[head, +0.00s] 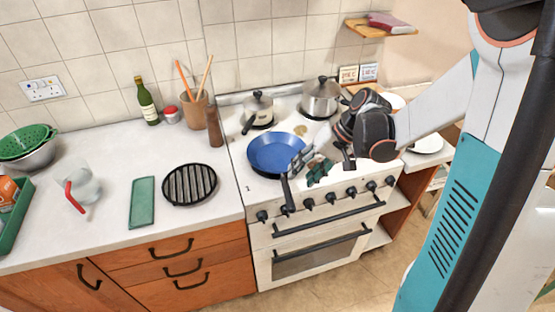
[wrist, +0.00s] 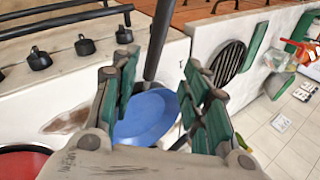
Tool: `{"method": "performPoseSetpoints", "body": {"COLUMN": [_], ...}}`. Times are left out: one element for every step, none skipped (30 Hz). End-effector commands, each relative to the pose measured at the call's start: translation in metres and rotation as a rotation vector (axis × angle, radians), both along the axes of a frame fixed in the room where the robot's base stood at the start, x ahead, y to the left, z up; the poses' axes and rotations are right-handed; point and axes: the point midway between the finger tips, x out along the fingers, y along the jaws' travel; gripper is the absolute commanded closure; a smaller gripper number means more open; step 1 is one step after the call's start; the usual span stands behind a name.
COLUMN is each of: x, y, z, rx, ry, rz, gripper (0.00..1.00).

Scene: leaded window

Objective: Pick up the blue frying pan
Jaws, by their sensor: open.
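The blue frying pan (head: 272,152) sits on the front left of the stove top, its black handle (head: 287,194) pointing toward the front edge. In the wrist view the pan (wrist: 148,115) shows between my fingers, with its handle (wrist: 159,40) running up the picture. My gripper (head: 308,168) is open, with green finger pads, above the stove at the pan's right side in the head view. In the wrist view my fingertips (wrist: 160,66) appear on either side of the handle's pan end. Touching cannot be told. The gripper covers part of the pan's right edge.
Two lidded pots, a small saucepan (head: 258,108) and a larger pot (head: 321,98), stand at the stove's back. A black grill plate (head: 190,184) lies on the left counter. Stove knobs (head: 307,203) line the front. A red round object (wrist: 20,163) shows in the wrist view.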

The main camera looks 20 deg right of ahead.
Motion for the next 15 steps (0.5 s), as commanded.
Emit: {"method": "performPoseSetpoints", "body": {"x": [0.002,0.003,0.004,0.005,0.006,0.006,0.006,0.007,0.007,0.007,0.007,0.008,0.008,0.008,0.008], "y": [0.006,0.009,0.012,0.014,0.016,0.019,0.021,0.022,0.023,0.023,0.024,0.024,0.025,0.025,0.026], "z": [-0.012,-0.016,-0.022,-0.025,-0.029,-0.032,-0.035,-0.036,-0.038,-0.039,-0.039,-0.041,-0.042,-0.044,-0.047], "rx": [0.000,0.000,0.000,0.000,0.000,0.000,0.000,0.000,0.000,-0.001,-0.001,-0.001,-0.001,-0.001,-0.001], "ry": [0.001,0.000,-0.001,-0.001,-0.001,-0.001,-0.001,0.000,0.000,0.000,0.001,0.001,0.001,0.001,0.000], "rz": [0.003,0.002,0.002,0.002,0.002,0.002,0.001,0.000,0.000,0.000,-0.001,-0.001,-0.001,-0.001,0.000], "gripper": [0.58,0.58,0.58,0.58,0.58,0.58,0.58,0.58,0.58,0.58,0.58,0.58,0.58,0.58,0.58]}}
